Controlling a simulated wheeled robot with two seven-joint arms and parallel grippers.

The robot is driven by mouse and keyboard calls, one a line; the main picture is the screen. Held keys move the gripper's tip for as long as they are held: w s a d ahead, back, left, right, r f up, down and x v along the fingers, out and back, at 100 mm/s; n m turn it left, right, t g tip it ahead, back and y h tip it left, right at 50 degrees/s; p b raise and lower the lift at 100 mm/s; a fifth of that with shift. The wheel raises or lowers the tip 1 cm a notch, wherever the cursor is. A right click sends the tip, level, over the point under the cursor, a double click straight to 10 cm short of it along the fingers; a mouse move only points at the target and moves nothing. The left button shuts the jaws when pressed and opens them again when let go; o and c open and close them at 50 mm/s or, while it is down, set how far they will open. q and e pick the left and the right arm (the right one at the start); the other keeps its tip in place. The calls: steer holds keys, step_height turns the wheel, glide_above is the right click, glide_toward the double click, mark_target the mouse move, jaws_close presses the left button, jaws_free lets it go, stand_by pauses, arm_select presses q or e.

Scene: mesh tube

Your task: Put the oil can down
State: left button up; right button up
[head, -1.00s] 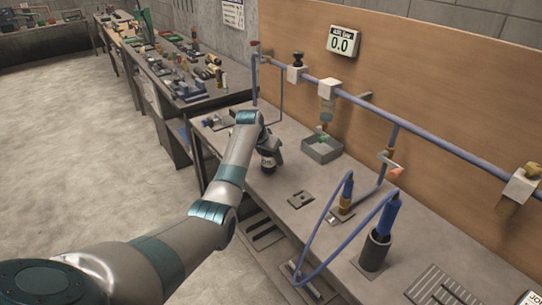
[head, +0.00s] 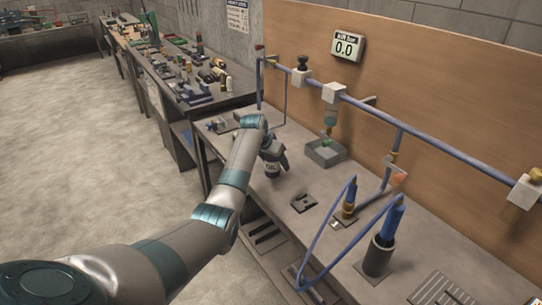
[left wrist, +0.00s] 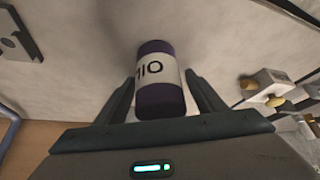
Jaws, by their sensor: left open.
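The oil can (head: 271,168) is a small dark cylinder with a white label reading OIL. It stands on the bench top (head: 320,186) in the head view, just below my left gripper (head: 272,157). In the left wrist view the oil can (left wrist: 158,80) lies between the two fingers of my left gripper (left wrist: 160,98). The fingers are open, with a gap visible on each side of the can. The gripper hides part of the can's upper end in the head view. My right gripper is in neither view.
A grey open box (head: 326,153) stands behind the can. A small dark bracket (head: 304,203) lies in front and to the right. A blue hose (head: 325,240) loops near a dark holder (head: 378,254). A blue pipe (head: 440,146) runs along the wooden backboard.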

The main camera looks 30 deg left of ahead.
arm_select(q)
steer(key=b+v, duration=0.2)
steer(key=v, duration=1)
